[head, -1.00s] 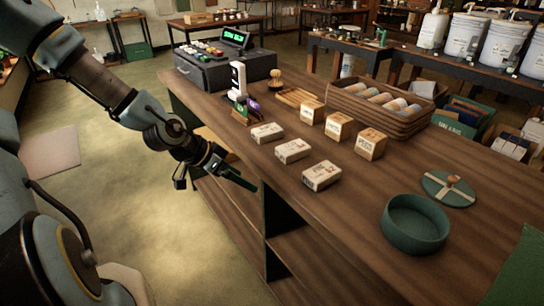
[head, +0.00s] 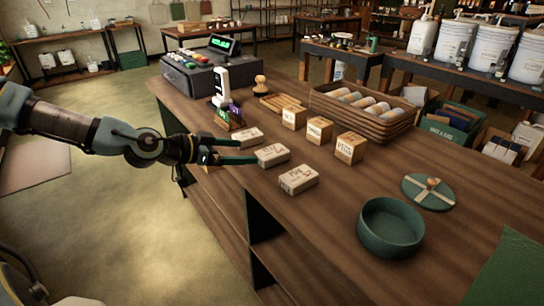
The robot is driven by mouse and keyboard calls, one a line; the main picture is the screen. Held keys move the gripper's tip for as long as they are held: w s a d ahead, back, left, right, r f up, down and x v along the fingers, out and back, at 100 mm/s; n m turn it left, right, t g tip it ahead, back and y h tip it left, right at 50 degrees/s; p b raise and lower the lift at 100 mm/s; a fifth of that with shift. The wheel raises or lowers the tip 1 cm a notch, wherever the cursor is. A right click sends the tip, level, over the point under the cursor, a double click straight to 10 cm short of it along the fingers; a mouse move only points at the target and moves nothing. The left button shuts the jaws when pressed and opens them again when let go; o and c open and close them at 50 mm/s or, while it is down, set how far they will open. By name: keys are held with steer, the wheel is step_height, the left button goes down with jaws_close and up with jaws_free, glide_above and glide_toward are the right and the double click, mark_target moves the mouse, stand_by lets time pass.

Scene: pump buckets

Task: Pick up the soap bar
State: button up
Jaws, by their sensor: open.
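Three flat, pale wrapped bars with printed labels lie in a row along the near-left edge of the wooden counter: a far bar (head: 247,137), a middle bar (head: 273,155) and a near bar (head: 298,179). I cannot tell which one is the named soap bar. My gripper (head: 249,152) reaches in from the left at the counter edge, with two dark green fingers spread apart and empty. Its fingertips are close to the left end of the middle bar and just below the far bar. I cannot tell whether they touch anything.
Three cube boxes (head: 320,130) stand behind the bars, before a wicker tray (head: 390,130) of rolls. A green round tin (head: 390,228) and its lid (head: 428,191) lie to the right. A card holder (head: 228,118) and cash register (head: 200,75) stand farther back.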

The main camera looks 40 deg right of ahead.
mark_target(270, 152)
steer(key=d+f+b, duration=0.1)
steer(key=b, duration=0.2)
steer(key=shift+w+f, duration=0.1)
steer(key=shift+f, duration=0.05)
steer(key=b+x, duration=0.3)
steer(key=b, duration=0.5)
steer(key=shift+d, duration=0.1)
steer(key=shift+s+d+b, duration=0.2)
steer(key=shift+d+b, duration=0.25)
steer(key=shift+b, duration=0.6)
steer(key=shift+s+d, duration=0.1)
steer(key=shift+d, duration=0.1)
steer(key=x, duration=0.1)
steer(key=p+x, duration=0.1)
steer(key=x, duration=0.2)
steer(key=shift+s+d+r, duration=0.15)
steer(key=shift+r, duration=0.15)
steer(key=shift+d+f, duration=0.2)
steer(key=shift+d, duration=0.1)
steer(key=c, duration=1.5)
